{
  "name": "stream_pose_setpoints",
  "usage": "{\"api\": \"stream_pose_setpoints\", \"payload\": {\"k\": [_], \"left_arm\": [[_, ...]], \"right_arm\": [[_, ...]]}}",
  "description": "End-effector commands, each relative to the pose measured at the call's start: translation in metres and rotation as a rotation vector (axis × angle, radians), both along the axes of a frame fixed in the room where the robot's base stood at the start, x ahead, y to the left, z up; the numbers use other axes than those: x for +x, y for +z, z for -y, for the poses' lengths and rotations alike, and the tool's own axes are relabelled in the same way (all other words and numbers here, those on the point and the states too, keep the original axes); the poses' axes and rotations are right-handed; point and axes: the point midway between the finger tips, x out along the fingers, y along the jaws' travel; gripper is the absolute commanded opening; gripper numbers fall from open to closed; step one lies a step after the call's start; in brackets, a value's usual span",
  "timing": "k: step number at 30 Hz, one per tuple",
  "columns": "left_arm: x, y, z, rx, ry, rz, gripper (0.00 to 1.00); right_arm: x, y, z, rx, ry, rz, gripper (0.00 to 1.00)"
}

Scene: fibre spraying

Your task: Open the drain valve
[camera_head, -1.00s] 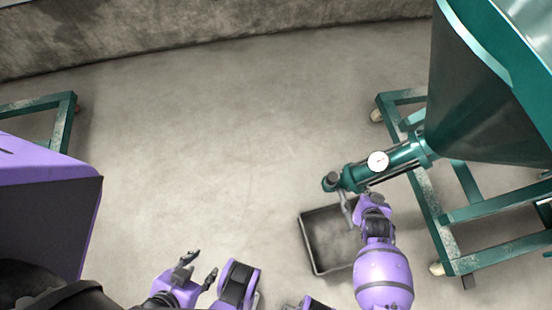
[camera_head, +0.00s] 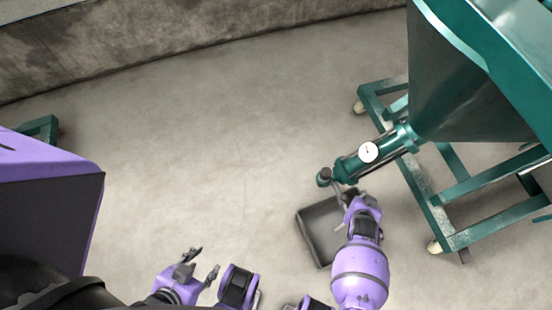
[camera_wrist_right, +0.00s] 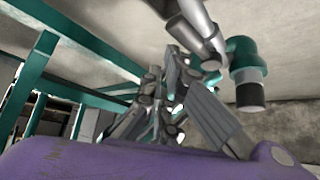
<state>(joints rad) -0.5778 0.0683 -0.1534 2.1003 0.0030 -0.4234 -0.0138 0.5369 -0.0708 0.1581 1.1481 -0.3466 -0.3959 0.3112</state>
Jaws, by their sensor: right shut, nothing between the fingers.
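The drain valve (camera_head: 325,176) sits at the end of the green pipe below the hopper. A grey lever (camera_head: 337,191) runs down from it toward my right gripper. My right gripper (camera_wrist_right: 185,85) is shut with nothing between its fingers. In the right wrist view it is close below a grey bar (camera_wrist_right: 195,22) and left of a green elbow with a dark end (camera_wrist_right: 249,75). In the head view its fingers are mostly hidden by the wrist at the lever's lower end; I cannot tell whether they touch. My left gripper (camera_head: 203,262) is open and empty, away from the valve.
A dark, open tray (camera_head: 309,236) lies on the floor below the valve. The green hopper (camera_head: 460,90) stands on a wheeled frame (camera_head: 432,200) at the right. A round gauge (camera_head: 368,152) is on the pipe. The middle floor is clear, with a concrete wall behind.

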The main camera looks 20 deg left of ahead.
Motion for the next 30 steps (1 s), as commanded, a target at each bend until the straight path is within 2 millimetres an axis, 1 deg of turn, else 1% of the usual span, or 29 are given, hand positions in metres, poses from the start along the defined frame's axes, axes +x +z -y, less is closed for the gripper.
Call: {"api": "stream_pose_setpoints", "payload": {"k": [1, 12, 30], "left_arm": [[0.004, 0.002, 0.001, -0.002, 0.000, 0.007, 0.40], [0.004, 0.005, 0.002, -0.002, -0.001, 0.008, 0.40], [0.004, 0.005, 0.002, -0.001, -0.004, 0.008, 0.40]], "right_arm": [[-0.003, 0.000, -0.001, 0.001, -0.001, -0.002, 0.00], [-0.012, 0.000, -0.002, 0.001, -0.001, -0.002, 0.00], [-0.017, -0.003, -0.003, 0.001, -0.001, -0.009, 0.00]]}}
